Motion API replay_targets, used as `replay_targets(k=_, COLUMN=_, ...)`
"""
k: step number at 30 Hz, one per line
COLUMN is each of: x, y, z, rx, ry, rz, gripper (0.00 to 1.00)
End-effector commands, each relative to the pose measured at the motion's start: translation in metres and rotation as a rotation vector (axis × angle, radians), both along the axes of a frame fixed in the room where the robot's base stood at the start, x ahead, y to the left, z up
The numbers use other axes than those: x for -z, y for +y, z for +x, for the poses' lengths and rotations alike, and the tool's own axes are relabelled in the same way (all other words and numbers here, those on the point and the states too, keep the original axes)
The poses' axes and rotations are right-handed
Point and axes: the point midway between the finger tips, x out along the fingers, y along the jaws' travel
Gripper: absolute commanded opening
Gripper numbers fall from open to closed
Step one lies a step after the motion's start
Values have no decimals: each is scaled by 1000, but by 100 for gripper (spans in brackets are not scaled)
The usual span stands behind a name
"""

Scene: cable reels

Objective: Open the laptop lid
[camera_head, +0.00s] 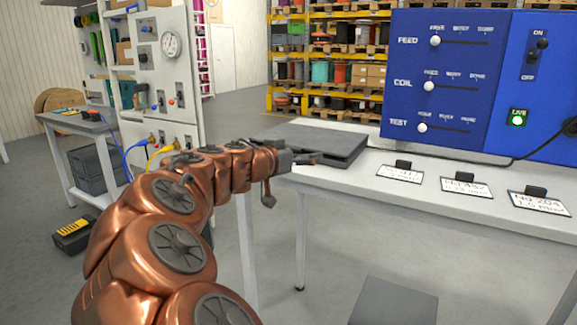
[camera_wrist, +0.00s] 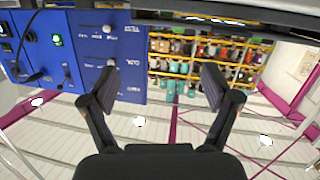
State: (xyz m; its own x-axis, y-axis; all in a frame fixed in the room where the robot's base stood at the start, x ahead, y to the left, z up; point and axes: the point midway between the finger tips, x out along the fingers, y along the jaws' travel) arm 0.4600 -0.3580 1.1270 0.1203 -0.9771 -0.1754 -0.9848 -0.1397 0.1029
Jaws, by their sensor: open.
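The laptop (camera_head: 325,138) is a flat dark-grey slab on the near left end of the white table. Its lid lies flat or nearly flat; I cannot tell whether there is a small gap under it. My gripper (camera_head: 299,161) is at the laptop's front left edge and hides part of it. In the wrist view my gripper (camera_wrist: 158,87) is open, with its two dark fingers spread wide and nothing between them. A dark edge crosses the top of that view, above the fingertips; I cannot tell whether they touch it.
A blue control panel (camera_head: 460,118) stands on the white table (camera_head: 400,205) behind and right of the laptop. Several labelled cards with black clips, one of them here (camera_head: 466,187), lie in front of it. Stocked shelves (camera_head: 330,62) stand behind. A side table (camera_head: 75,124) is at left.

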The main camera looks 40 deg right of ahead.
Motion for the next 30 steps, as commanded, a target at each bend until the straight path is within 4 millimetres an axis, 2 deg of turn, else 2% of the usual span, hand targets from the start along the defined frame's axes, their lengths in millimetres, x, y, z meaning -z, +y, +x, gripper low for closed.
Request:
replay_targets(k=1, x=12, y=-7, z=20, rx=-22, ry=-27, rz=-49, gripper=88)
replay_targets(k=3, x=17, y=-11, z=46, rx=-62, ry=-64, rz=-95, gripper=88)
replay_targets(k=6, x=26, y=-13, z=75, rx=-112, ry=-104, rz=-133, gripper=88)
replay_targets(k=9, x=33, y=-14, z=92, rx=-146, ry=-125, rz=-148, gripper=88)
replay_targets(k=17, x=35, y=-29, z=104, rx=-161, ry=-137, rz=-151, gripper=88)
replay_targets(k=25, x=34, y=-65, z=114, rx=-159, ry=-139, rz=-150, gripper=88)
replay_targets(k=30, x=35, y=-80, z=119, rx=-160, ry=-137, rz=-149, gripper=88)
